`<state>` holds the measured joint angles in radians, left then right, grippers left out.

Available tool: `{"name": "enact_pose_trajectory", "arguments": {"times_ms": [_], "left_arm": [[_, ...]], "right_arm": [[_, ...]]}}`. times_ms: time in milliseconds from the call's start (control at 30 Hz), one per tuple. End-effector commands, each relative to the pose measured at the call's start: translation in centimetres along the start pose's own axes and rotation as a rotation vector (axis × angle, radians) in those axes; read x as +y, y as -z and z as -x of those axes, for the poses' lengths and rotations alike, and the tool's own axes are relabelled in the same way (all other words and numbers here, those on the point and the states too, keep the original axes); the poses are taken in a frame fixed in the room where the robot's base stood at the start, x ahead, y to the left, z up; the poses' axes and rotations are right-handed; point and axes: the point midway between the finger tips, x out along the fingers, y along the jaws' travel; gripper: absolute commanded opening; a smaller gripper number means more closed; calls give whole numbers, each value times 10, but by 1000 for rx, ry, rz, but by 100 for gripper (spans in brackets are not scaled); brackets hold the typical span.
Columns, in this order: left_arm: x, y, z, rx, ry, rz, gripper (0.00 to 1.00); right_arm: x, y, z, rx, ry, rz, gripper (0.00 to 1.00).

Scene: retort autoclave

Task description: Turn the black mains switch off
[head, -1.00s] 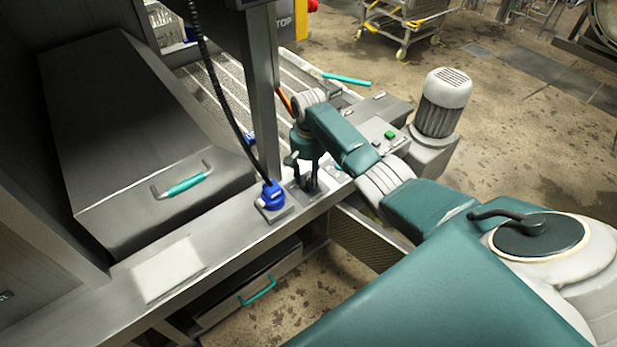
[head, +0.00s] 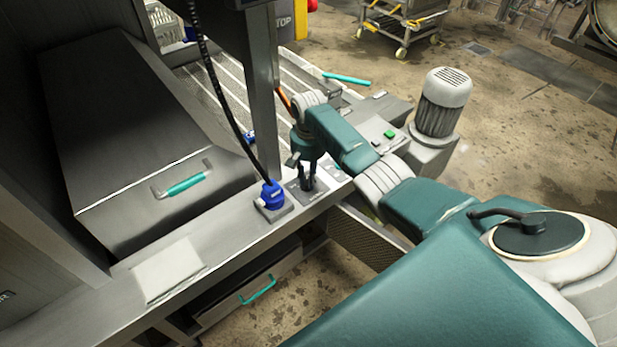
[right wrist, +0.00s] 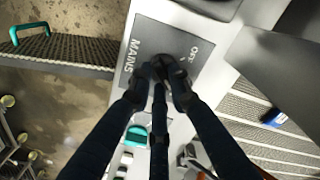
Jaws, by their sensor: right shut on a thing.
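The mains plate (right wrist: 152,36) is a dark grey panel with white lettering, MAINS on one side and OFF on the other. It sits on the steel ledge and also shows in the head view (head: 322,198). The black mains switch (right wrist: 162,67) is at the plate's middle, mostly hidden by dark fingers. My right gripper (right wrist: 162,80) is shut on the switch from above. In the head view my right gripper (head: 308,186) points down at the plate. The switch's exact angle cannot be told. My left gripper is not in view.
A blue plug (head: 271,195) with a black cable stands on the ledge just left of the plate, near a steel post (head: 262,100). A panel with a green button (head: 389,134) and a grey motor (head: 443,105) lie to the right. A steel box (head: 140,130) is at left.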

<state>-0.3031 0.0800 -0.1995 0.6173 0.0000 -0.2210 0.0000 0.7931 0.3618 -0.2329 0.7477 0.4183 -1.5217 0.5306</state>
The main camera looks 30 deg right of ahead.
Motion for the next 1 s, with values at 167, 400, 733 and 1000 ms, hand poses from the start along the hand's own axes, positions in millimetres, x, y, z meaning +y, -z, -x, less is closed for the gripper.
{"name": "enact_pose_trajectory", "arguments": {"times_ms": [167, 400, 733, 1000], "left_arm": [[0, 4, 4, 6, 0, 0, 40], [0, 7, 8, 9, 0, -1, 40], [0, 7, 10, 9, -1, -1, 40], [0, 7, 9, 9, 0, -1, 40]], "right_arm": [[0, 0, 2, -2, 0, 114, 0], [-1, 1, 1, -2, 0, 331, 0], [-1, 3, 1, -1, 0, 644, 0], [-2, 4, 1, 0, 0, 900, 0]]}}
